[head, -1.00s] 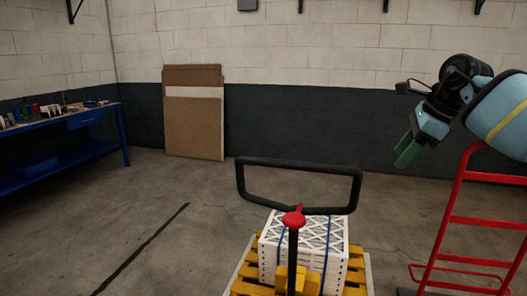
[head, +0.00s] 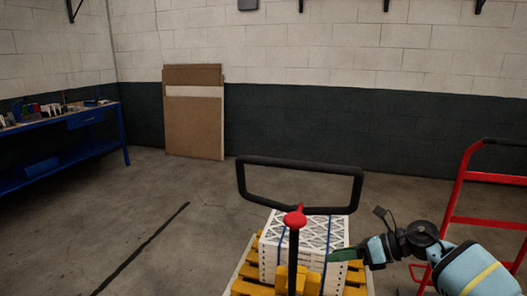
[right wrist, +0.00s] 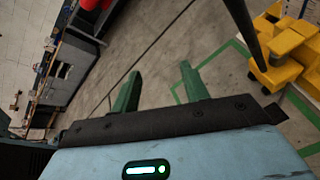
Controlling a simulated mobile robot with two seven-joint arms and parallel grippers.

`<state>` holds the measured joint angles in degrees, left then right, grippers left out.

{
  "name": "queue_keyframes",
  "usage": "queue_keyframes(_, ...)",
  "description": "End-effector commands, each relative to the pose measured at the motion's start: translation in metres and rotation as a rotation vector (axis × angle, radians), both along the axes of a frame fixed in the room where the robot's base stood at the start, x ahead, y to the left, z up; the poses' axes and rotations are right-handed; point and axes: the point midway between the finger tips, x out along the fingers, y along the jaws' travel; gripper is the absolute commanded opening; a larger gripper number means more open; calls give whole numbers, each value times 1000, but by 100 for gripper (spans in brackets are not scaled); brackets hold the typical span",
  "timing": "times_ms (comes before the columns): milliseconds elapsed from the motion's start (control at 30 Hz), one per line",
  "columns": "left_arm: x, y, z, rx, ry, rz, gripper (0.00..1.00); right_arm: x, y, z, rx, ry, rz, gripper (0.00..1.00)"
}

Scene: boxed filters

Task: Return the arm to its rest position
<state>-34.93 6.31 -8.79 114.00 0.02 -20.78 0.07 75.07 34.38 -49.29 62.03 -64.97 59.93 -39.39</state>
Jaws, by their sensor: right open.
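My right gripper (head: 343,254) has green fingers and shows at the lower right of the head view, in front of the right side of the boxed filters (head: 310,228). In the right wrist view its two fingers (right wrist: 158,88) are apart with only floor between them. The filters form a white stack with blue straps on a yellow pallet (head: 247,280). I cannot tell whether the gripper touches the stack. My left gripper is not in view.
A pallet jack's black handle (head: 300,162) with a red knob rises before the stack. A red hand truck (head: 452,205) stands at the right. A blue workbench (head: 95,115) is at the left, and cardboard sheets (head: 194,125) lean on the wall. The left floor is clear.

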Motion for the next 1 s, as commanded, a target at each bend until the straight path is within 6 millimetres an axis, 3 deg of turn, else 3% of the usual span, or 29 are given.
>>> queue_keyframes(33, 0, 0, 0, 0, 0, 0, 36, -11, 7, -19, 66, 48, -31, 45)
queue_keyframes(200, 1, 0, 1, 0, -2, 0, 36, -41, 23, -62, 290, 207, -169, 45)
queue_keyframes(467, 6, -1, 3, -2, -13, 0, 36, -94, 21, -122, 597, 489, -436, 45)
queue_keyframes(767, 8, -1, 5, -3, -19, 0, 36, -169, -10, -191, 888, 841, -816, 45)
queue_keyframes(1000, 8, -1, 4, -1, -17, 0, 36, -250, -46, -245, 1062, 1123, -1171, 45)
